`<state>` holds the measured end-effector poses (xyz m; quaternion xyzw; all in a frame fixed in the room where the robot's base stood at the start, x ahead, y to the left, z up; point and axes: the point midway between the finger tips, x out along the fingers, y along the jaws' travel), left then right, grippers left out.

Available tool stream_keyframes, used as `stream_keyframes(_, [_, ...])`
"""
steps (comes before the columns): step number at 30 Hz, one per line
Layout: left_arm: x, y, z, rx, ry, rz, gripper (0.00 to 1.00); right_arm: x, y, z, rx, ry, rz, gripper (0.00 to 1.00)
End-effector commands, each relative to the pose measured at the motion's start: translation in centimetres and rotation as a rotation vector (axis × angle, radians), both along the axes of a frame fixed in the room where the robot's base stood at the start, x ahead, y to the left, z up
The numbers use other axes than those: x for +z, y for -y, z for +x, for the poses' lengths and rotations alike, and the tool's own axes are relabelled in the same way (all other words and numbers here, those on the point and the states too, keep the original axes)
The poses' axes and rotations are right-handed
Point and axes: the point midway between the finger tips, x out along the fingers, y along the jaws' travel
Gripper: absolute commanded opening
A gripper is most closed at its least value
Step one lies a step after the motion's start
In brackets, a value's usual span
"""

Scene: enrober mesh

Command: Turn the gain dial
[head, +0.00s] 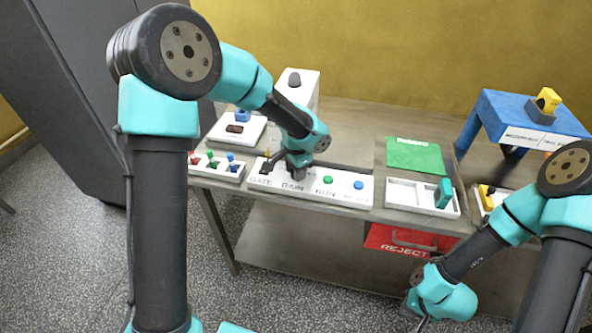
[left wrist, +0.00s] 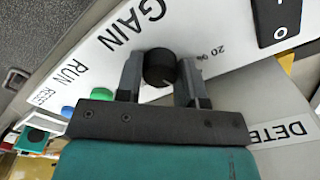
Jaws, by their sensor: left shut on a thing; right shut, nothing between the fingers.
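The gain dial (left wrist: 160,66) is a black round knob on the white control panel (left wrist: 95,55). It stands beside the word GAIN, with a "20 %" mark nearby. In the left wrist view my left gripper (left wrist: 160,80) has one finger on each side of the dial and is shut on it. In the head view my left gripper (head: 297,172) is over the panel (head: 352,197) above GAIN, and its wrist mostly hides the dial. My right gripper (head: 422,322) is shut and empty, low in front of the bench, partly hidden by its wrist.
The panel also carries a black gate switch (head: 271,162), a green button (head: 328,180) and a blue button (head: 358,185). A rack of coloured toggles (head: 216,168) is left. A white tray (head: 405,195) with a teal block (head: 443,193) and a blue stand (head: 520,112) are right.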

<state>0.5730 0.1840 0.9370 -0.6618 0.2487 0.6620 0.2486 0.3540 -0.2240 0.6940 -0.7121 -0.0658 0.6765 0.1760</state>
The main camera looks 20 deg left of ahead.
Motion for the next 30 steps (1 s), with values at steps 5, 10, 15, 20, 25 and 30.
stream_keyframes(5, [0.05, 0.01, 0.02, 0.059, 0.001, 0.0, 0.12, 0.0, 0.0, 0.0, 0.0, 0.0, 0.0, 0.0])
stream_keyframes(10, [0.05, 0.01, 0.02, 0.078, 0.001, 0.0, 0.12, 0.0, 0.0, 0.0, 0.0, 0.0, 0.0, 0.0])
stream_keyframes(15, [0.05, 0.01, 0.02, 0.079, 0.001, 0.0, 0.12, 0.0, 0.0, 0.0, 0.0, 0.0, 0.0, 0.0])
stream_keyframes(20, [0.05, 0.01, 0.02, 0.078, 0.001, 0.0, 0.38, 0.0, 0.0, 0.0, 0.0, 0.0, 0.0, 0.0])
stream_keyframes(25, [0.04, 0.01, 0.02, 0.078, 0.001, -0.001, 0.54, 0.0, 0.0, 0.0, 0.0, 0.0, 0.0, 0.0])
stream_keyframes(30, [0.02, 0.0, 0.01, 0.078, 0.0, 0.0, 0.61, 0.0, 0.0, 0.0, 0.0, 0.0, 0.0, 0.0])
